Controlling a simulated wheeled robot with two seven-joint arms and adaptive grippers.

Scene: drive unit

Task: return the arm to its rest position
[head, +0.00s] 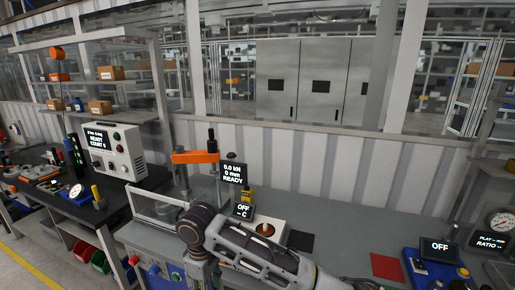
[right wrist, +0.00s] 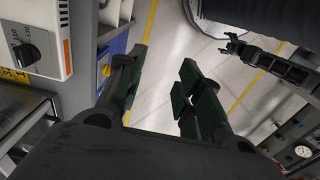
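A dark jointed hand at the upper right of that view looks like my left gripper (right wrist: 234,45).
A grey bench (head: 340,232) with an orange-topped press (head: 195,157), readouts and a red pad (head: 386,266) spreads under the arm. A white control box (head: 115,150) stands on the left bench. In the wrist view a knobbed box (right wrist: 35,40) is close left; open floor (right wrist: 165,55) lies beyond the fingers.

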